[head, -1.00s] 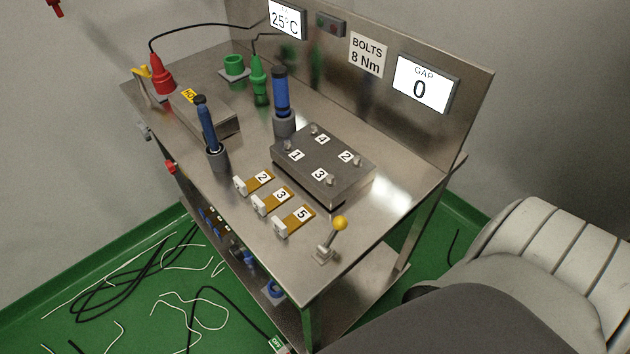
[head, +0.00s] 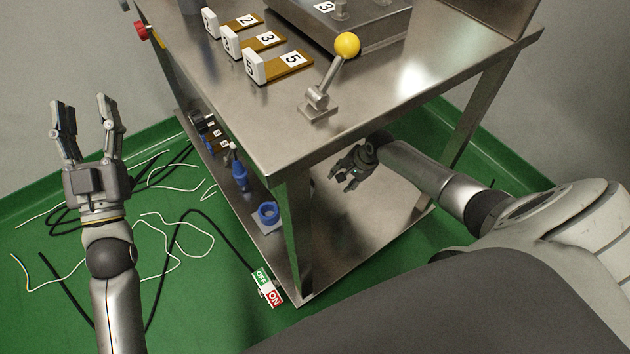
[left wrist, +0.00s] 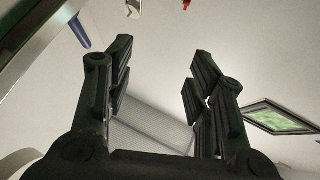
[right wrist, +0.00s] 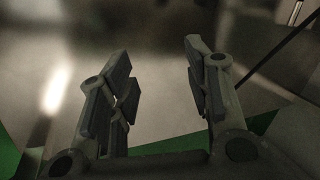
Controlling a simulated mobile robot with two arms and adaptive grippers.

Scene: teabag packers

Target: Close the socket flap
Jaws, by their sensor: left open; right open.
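I cannot clearly make out a socket flap in any view. A small switch block with a green OFF and a red ON label (head: 267,287) is by the table's front leg, at the end of a black cable. My left gripper (head: 82,108) is open and empty, raised over the floor left of the table. Its open fingers also show in the left wrist view (left wrist: 160,75). My right gripper (head: 342,180) is open and empty under the table top, above the lower shelf. Its fingers also show in the right wrist view (right wrist: 160,75).
The metal table (head: 225,105) bears a lever with a yellow knob (head: 347,45), numbered tags (head: 280,66) and a bolted plate (head: 380,35). The lower shelf (head: 345,225) holds a blue ring (head: 268,212) and small parts at its left. Loose cables (head: 185,225) lie on the green floor.

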